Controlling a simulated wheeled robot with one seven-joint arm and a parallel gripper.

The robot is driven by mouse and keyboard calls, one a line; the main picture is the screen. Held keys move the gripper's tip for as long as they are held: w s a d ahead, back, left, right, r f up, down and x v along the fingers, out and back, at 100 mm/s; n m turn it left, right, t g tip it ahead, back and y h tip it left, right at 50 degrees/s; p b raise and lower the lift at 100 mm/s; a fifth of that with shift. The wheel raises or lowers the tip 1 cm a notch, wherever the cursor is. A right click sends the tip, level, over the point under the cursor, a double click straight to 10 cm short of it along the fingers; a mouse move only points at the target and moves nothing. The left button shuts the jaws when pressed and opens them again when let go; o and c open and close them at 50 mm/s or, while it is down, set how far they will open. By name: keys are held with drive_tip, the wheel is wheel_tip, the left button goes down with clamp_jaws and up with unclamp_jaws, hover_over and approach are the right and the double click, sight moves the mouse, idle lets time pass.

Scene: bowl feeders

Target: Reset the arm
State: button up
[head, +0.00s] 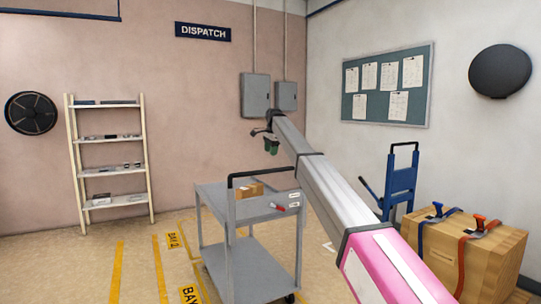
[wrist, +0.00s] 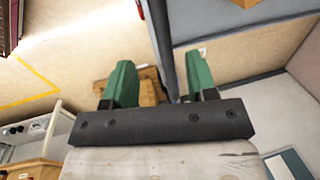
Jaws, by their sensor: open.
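My gripper (head: 271,146) is at the far end of my outstretched arm, near the middle of the head view. It appears above the grey cart (head: 215,193), against the wall. Its two green fingers show well apart in the wrist view (wrist: 159,60), with nothing held between them. My silver and pink arm runs from the lower right corner up to the gripper and hides part of the scene behind it.
A small brown box (head: 249,191) lies on the cart's top. A white shelf rack (head: 149,165) stands at left. A blue hand truck (head: 401,180) and a strapped wooden crate (head: 500,262) stand at right. Floor left of the cart is open, with yellow lines.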

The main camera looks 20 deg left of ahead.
drive_tip(key=s+d+f+n+h, duration=0.15)
drive_tip(key=s+d+f, duration=0.35)
drive_tip(key=d+f, duration=1.35)
drive_tip(key=s+d+f+n+y, duration=0.15)
drive_tip(key=s+d+f, duration=0.45)
drive_tip(key=d+f, duration=1.25)
drive_tip(key=s+d+f+n, duration=0.1)
drive_tip(key=s+d+f, duration=0.4)
drive_tip(key=s+d, duration=0.5)
drive_tip(key=s+d+f+n+g+h, duration=0.1)
drive_tip(key=s+d+f+n, duration=0.1)
drive_tip(key=s+d+f, duration=0.4)
drive_tip(key=s+d+f+n, duration=0.2)
drive_tip(key=s+d+f, duration=0.3)
drive_tip(key=s+d, duration=0.9)
drive_tip(key=s, duration=0.3)
drive_tip(key=shift+d+f+h, duration=0.3)
drive_tip(key=shift+d+f, duration=0.05)
drive_tip(key=shift+d, duration=0.05)
